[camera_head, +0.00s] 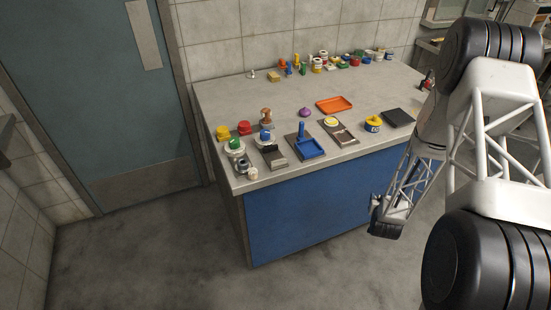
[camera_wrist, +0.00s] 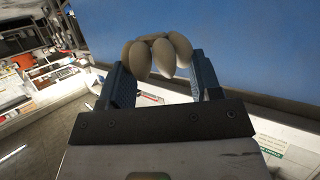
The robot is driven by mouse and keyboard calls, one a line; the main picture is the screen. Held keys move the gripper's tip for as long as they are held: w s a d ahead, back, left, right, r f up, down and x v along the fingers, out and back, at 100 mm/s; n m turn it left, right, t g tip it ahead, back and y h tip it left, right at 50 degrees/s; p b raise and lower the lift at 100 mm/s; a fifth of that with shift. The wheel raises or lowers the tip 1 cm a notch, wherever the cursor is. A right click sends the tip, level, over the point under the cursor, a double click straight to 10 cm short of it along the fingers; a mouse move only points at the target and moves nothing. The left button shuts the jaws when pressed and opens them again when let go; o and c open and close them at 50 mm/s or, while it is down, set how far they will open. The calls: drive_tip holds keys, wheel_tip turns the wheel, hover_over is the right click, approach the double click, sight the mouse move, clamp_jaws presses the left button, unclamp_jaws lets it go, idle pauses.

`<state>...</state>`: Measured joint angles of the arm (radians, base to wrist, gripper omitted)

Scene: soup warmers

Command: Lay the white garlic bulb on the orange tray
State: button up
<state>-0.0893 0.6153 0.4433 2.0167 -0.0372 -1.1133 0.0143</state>
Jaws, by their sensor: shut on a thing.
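My gripper (camera_wrist: 160,72) is shut on a pale, lobed bulb, which looks like the white garlic bulb (camera_wrist: 138,60). It sits between the two blue-grey fingers, shaded to greyish beige. In the head view my gripper (camera_head: 376,203) hangs low at the right, in front of the blue counter front and below the top; the bulb cannot be made out clearly there. The orange tray (camera_head: 334,104) lies flat on the grey counter top, right of the middle, and looks empty. My gripper is well apart from it, nearer the camera and lower.
The grey counter (camera_head: 225,98) has a blue front panel (camera_head: 310,215). A purple bulb (camera_head: 305,112) lies left of the tray. A dark flat slab (camera_head: 398,118) and a yellow-topped pot (camera_head: 373,124) stand in front of it at the right. Several small colourful items line the back and front edges.

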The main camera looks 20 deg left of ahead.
drive_tip(key=s+a+r+n+g+y, duration=0.15)
drive_tip(key=s+a+r, duration=0.25)
drive_tip(key=a+r, duration=0.4)
drive_tip(key=s+a+r+n+y, duration=0.2)
drive_tip(key=s+a+r+y, duration=0.15)
drive_tip(key=a+r, duration=0.45)
drive_tip(key=s+a+r+n+g+y, duration=0.1)
drive_tip(key=s+a+r+n, duration=0.1)
drive_tip(key=s+a+r, duration=0.3)
drive_tip(key=s+a+r+n+g+y, duration=0.1)
drive_tip(key=s+a+r, duration=0.4)
drive_tip(key=s+a, duration=0.5)
drive_tip(key=shift+s+a+n+y, duration=0.2)
drive_tip(key=shift+s+n+y, duration=0.4)
drive_tip(key=shift+s, duration=0.25)
drive_tip(key=shift+w, duration=0.1)
drive_tip(key=w+a, duration=0.2)
drive_tip(key=w, duration=0.1)
drive_tip(key=w+a, duration=0.3)
drive_tip(key=w, duration=0.1)
drive_tip(key=w+a+f, duration=0.1)
drive_tip(key=w+a, duration=0.2)
drive_tip(key=w, duration=0.1)
drive_tip(key=shift+w+a+f, duration=0.1)
drive_tip(key=shift+w+a, duration=0.05)
drive_tip(key=shift+w, duration=0.05)
drive_tip(key=shift+w, duration=0.1)
drive_tip(key=shift+x, duration=0.9)
drive_tip(key=shift+f, duration=1.3)
drive_tip(key=shift+f, duration=0.2)
